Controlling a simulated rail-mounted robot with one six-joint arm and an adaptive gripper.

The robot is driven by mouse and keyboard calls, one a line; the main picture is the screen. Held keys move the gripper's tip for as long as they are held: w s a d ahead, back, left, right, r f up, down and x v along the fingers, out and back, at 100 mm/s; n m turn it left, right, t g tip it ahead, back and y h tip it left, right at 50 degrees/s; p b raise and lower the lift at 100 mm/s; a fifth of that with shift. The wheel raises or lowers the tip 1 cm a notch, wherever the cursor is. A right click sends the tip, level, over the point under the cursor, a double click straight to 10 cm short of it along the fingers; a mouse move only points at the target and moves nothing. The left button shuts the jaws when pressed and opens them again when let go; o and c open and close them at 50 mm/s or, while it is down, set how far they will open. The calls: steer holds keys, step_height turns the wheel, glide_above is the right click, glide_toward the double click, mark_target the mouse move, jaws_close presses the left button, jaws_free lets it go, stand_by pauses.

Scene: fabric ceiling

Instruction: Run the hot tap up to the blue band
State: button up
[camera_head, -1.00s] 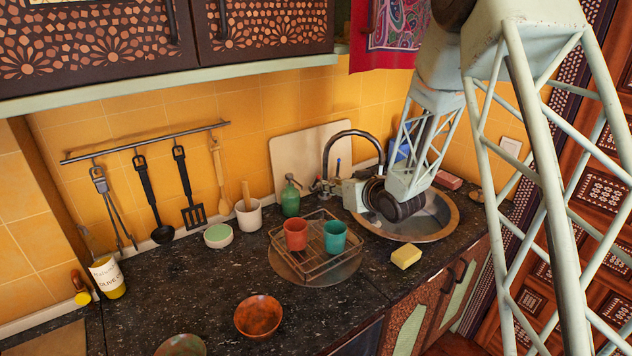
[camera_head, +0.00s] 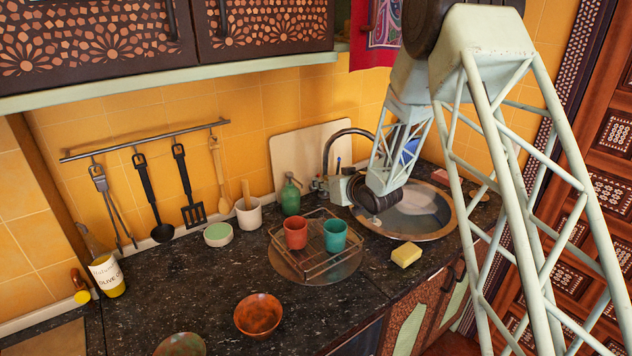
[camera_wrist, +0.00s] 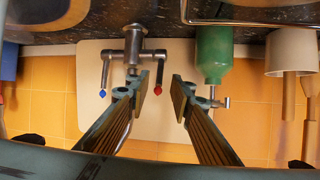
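The tap has a dark curved spout (camera_head: 345,135) over the sink (camera_head: 430,212). In the wrist view its metal body (camera_wrist: 133,45) has a lever with a red tip (camera_wrist: 158,90) and a lever with a blue tip (camera_wrist: 102,93). My gripper (camera_wrist: 164,88) is open, its two fingers apart. The red-tipped lever shows in the gap, close to the left finger's inner face; I cannot tell whether they touch. The blue-tipped lever is outside the left finger. In the head view my gripper (camera_head: 340,187) is beside the tap base. I cannot make out a blue band.
A green bottle (camera_head: 290,197) stands left of the tap; in the wrist view it is just beyond the right finger. A wire rack (camera_head: 318,265) with a red cup (camera_head: 295,233) and a teal cup (camera_head: 335,236) is in front. A yellow sponge (camera_head: 406,254) lies nearby.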

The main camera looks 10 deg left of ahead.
steer(key=shift+x, duration=3)
steer(key=shift+c, duration=0.7)
jaws_close()
